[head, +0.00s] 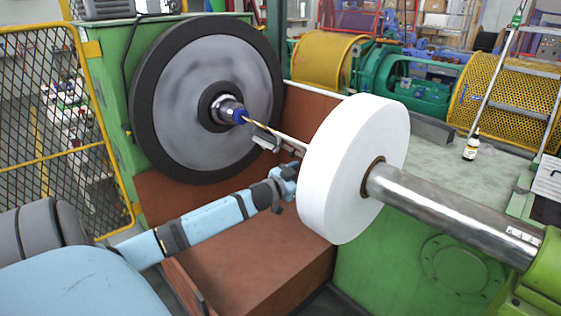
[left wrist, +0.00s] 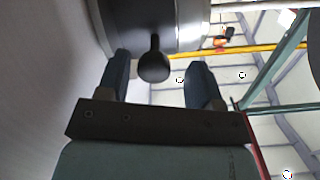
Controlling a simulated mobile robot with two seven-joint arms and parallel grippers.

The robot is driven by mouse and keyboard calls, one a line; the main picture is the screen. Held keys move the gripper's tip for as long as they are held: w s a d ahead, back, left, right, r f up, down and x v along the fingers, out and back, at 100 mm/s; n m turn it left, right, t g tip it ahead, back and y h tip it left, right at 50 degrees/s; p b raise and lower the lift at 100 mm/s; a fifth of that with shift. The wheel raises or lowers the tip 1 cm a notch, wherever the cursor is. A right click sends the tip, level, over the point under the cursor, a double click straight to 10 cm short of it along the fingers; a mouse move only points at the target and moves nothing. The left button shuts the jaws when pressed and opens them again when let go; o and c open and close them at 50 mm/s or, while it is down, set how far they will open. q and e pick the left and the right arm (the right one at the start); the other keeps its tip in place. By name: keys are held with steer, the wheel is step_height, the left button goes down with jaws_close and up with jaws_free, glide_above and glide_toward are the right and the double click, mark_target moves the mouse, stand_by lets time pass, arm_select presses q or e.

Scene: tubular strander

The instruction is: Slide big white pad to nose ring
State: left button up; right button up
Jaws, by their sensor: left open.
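The big white pad (head: 345,165) is a thick white disc around the silver shaft (head: 455,215) in the head view. My right gripper is not visible.
A big dark-rimmed wheel (head: 165,115) stands behind left. A thin rod (head: 288,141) and a grey bracket (head: 266,140) lie between wheel and pad. A yellow mesh fence (head: 75,120) is at left.

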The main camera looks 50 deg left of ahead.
arm_select(q)
steer(key=s, duration=1.1)
steer(key=shift+s+b, duration=0.35)
steer(key=shift+s, duration=0.05)
steer(key=shift+d, duration=0.1)
